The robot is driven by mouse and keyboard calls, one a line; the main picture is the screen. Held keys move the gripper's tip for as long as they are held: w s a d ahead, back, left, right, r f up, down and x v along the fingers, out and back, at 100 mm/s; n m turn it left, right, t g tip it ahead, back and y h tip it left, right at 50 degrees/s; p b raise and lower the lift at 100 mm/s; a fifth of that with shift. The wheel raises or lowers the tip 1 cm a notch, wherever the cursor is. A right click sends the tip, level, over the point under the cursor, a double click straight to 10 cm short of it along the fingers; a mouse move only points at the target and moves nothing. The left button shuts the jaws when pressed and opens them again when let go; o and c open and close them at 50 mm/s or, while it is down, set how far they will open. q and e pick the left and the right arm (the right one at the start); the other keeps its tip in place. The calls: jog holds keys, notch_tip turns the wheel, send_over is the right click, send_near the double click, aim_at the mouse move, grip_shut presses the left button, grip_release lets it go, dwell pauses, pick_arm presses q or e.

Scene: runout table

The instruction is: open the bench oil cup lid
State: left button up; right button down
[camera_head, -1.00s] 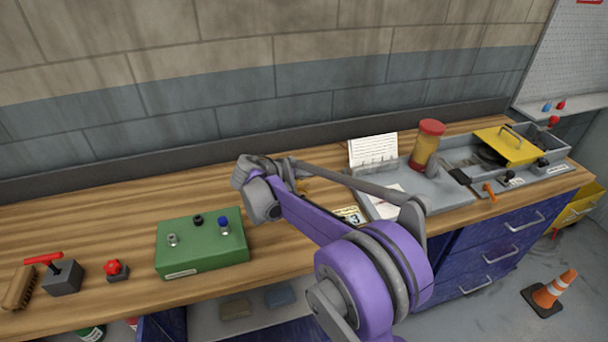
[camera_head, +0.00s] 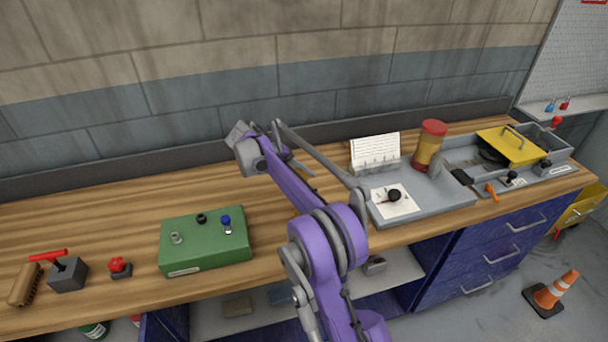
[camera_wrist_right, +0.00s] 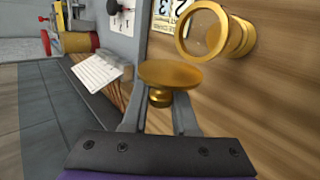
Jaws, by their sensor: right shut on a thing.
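In the right wrist view the brass oil cup (camera_wrist_right: 240,38) shows its round mouth, uncovered, against the wood bench top. A flat brass lid (camera_wrist_right: 172,74) with a small knob beneath it is apart from the cup, to its lower left in that view. My right gripper (camera_wrist_right: 158,108) is shut on the lid's knob, with a finger on each side. In the head view my right arm hides the cup, and the lid cannot be made out. My left gripper is not in view.
A green box (camera_head: 205,242) with knobs stands left on the bench. A grey tray (camera_head: 440,200) with a dial card (camera_head: 385,207) lies right of my arm. Behind are a white note card (camera_head: 374,150) and a red-capped jar (camera_head: 428,147). The rear bench left of my arm is clear.

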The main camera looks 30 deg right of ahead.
jog(key=shift+f, duration=0.1)
dwell(0.3)
jog(key=c, duration=0.7)
grip_release()
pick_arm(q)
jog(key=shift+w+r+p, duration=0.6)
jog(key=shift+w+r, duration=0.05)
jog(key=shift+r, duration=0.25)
pick_arm(e)
jog(key=v, duration=1.1)
jog(key=shift+w, duration=0.2)
jog(key=shift+d, duration=0.15)
jog(key=shift+s, duration=0.1)
